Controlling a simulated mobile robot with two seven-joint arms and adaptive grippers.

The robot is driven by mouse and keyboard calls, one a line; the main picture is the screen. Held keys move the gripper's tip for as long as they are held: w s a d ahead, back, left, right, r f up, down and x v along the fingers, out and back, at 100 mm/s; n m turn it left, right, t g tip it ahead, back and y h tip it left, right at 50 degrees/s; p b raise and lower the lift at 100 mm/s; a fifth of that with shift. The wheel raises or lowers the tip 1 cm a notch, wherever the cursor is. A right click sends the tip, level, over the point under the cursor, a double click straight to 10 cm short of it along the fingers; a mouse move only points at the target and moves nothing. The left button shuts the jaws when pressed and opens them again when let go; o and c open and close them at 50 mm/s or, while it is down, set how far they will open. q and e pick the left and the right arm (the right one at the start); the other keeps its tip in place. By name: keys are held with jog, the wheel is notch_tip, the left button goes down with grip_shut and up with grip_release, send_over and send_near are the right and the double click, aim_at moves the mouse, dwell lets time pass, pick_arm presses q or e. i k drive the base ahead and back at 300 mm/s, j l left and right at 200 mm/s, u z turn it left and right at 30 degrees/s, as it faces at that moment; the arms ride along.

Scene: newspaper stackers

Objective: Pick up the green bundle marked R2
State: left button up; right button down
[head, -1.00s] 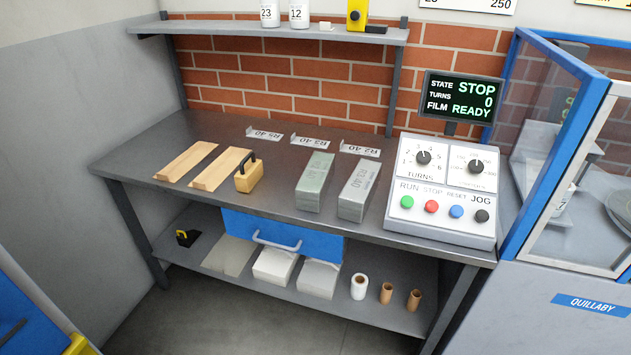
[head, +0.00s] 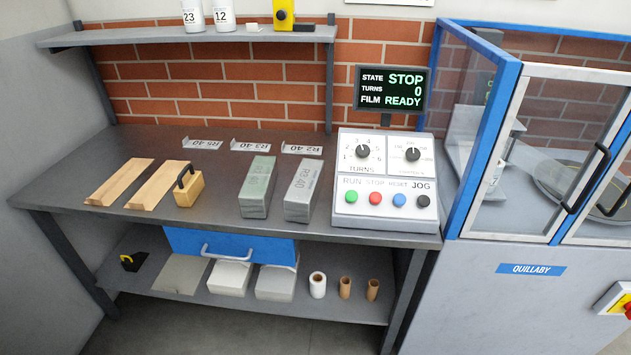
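A green bundle (head: 257,188) lies on the dark workbench, long side running front to back. A grey bundle (head: 302,191) lies just to its right, with a small gap. Both carry print on top, too small and turned to read surely. Behind them stand small label plates: the right one (head: 301,149) seems to read R2 40, the middle one (head: 250,145) R3 40. The green bundle is nearer the middle plate, the grey one nearer the right plate. Neither of my grippers is in view.
A control box (head: 386,180) stands close on the right, beside a blue-framed glazed machine (head: 483,130). A shelf (head: 190,35) hangs above. The bench (head: 90,150) is clear at back left.

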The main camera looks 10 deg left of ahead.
aim_at(254, 199)
jog(key=z, duration=0.4)
jog(key=j+z, duration=0.15)
jog(key=z, duration=0.3)
jog(key=j+z, duration=0.1)
jog(key=z, duration=0.3)
jog(key=j+z, duration=0.1)
jog(key=z, duration=0.3)
jog(key=j+z, duration=0.1)
jog(key=z, duration=0.35)
jog(key=j+u, duration=0.1)
jog(key=u, duration=0.65)
jog(key=j+u, duration=0.1)
jog(key=u, duration=0.25)
jog(key=i, duration=0.05)
